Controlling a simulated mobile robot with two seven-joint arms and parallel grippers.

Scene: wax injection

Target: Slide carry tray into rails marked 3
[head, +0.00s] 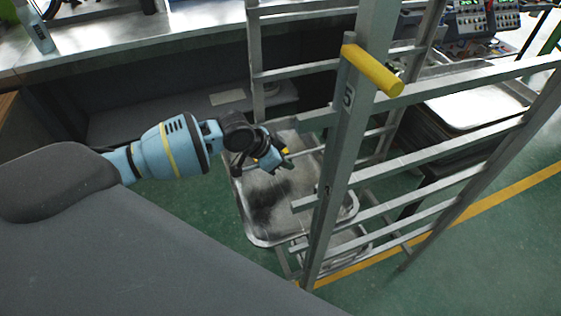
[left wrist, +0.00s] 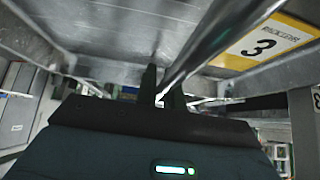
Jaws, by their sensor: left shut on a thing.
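The metal carry tray (head: 262,226) is in the middle of the head view, partly behind the front upright of the rack (head: 332,190). My left gripper (head: 284,163) is shut on the tray at its upper edge. In the left wrist view my fingers (left wrist: 162,88) pinch a metal rim, with a broad metal surface above. A yellow and white label with a 3 (left wrist: 265,42) sits right of the fingers. Another 3 (left wrist: 317,98) shows on an upright at the right edge. I cannot tell whether the tray sits in the rails. My right gripper is not in view.
A yellow handle (head: 372,70) sticks out of the rack above a mark 5. Another tray (head: 342,248) shows lower in the rack. A grey bench (head: 150,50) stands behind. Green floor is open at the right.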

